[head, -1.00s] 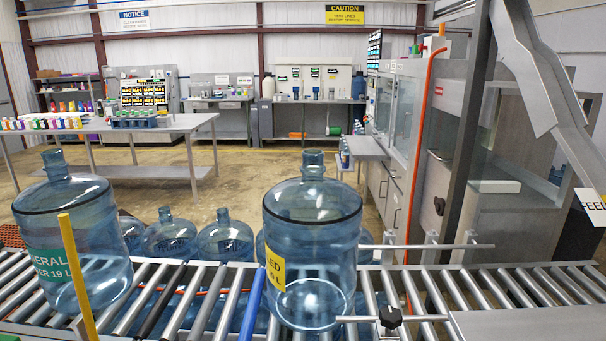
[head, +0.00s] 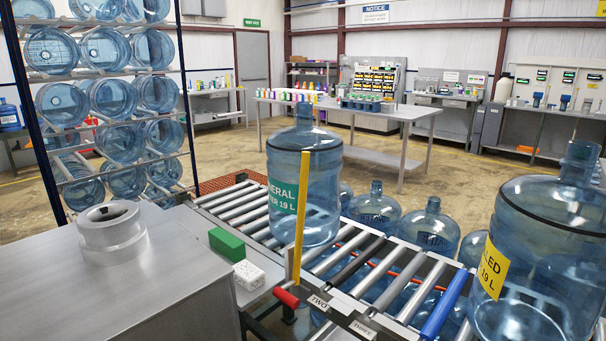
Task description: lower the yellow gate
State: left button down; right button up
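The yellow gate (head: 301,215) is a thin bar standing upright at the near edge of the roller conveyor (head: 222,203). A large clear blue jug with a green label (head: 290,170) stands upright on the rollers just behind it. In the picture the bar overlaps the jug; whether they touch I cannot tell. A red handle (head: 286,298) sticks out near the foot of the gate, beside plates marked TWO and THREE. Neither of my grippers is in view.
A jug with a yellow label (head: 540,260) stands on the conveyor at right, near a slanting blue bar (head: 445,304). A green block (head: 227,244) and a white block (head: 248,274) lie left of the gate. A metal cabinet (head: 165,270) fills the lower left. A jug rack (head: 117,110) stands behind.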

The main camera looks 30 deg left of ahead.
aim_at(279, 293)
jog(key=u, duration=1.05)
